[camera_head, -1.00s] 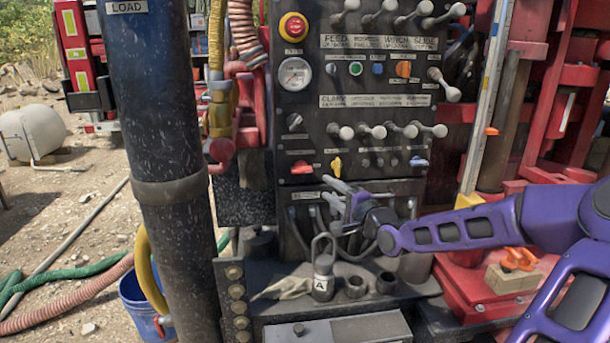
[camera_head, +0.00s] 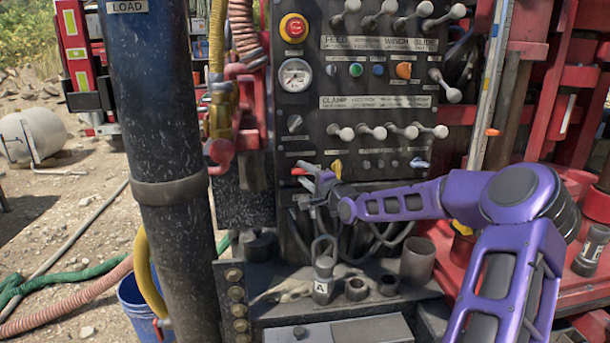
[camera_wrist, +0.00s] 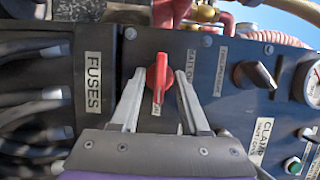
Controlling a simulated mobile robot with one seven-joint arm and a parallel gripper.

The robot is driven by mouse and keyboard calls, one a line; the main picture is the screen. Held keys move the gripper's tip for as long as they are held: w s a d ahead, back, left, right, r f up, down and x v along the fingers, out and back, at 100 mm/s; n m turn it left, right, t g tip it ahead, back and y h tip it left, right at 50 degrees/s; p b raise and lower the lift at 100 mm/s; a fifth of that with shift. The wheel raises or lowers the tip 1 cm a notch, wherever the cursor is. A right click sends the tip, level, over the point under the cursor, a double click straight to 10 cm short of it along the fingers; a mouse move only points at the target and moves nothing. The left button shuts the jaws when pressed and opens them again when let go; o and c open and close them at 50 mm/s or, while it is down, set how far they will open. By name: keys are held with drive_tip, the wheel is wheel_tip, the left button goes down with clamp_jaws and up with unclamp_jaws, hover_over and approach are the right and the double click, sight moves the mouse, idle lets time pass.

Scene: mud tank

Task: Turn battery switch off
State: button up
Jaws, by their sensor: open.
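A red rotary switch (camera_head: 299,171) sits low on the left of the dark control panel. In the wrist view the red switch (camera_wrist: 160,80) has its narrow handle along the picture's vertical. My gripper (camera_head: 314,178) is at the panel's lower left, close to this switch. In the wrist view my gripper (camera_wrist: 160,74) is open, with one finger on each side of the red handle. Small gaps show between the fingers and the handle. A label between the fingers is partly covered and hard to read.
A yellow knob (camera_head: 337,168) is just right of the red switch. Black cables and a FUSES label (camera_wrist: 93,82) lie beside it in the wrist view, with a black knob (camera_wrist: 255,76) on the other side. A padlock (camera_head: 323,265) marked A stands below.

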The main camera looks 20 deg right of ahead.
clamp_jaws()
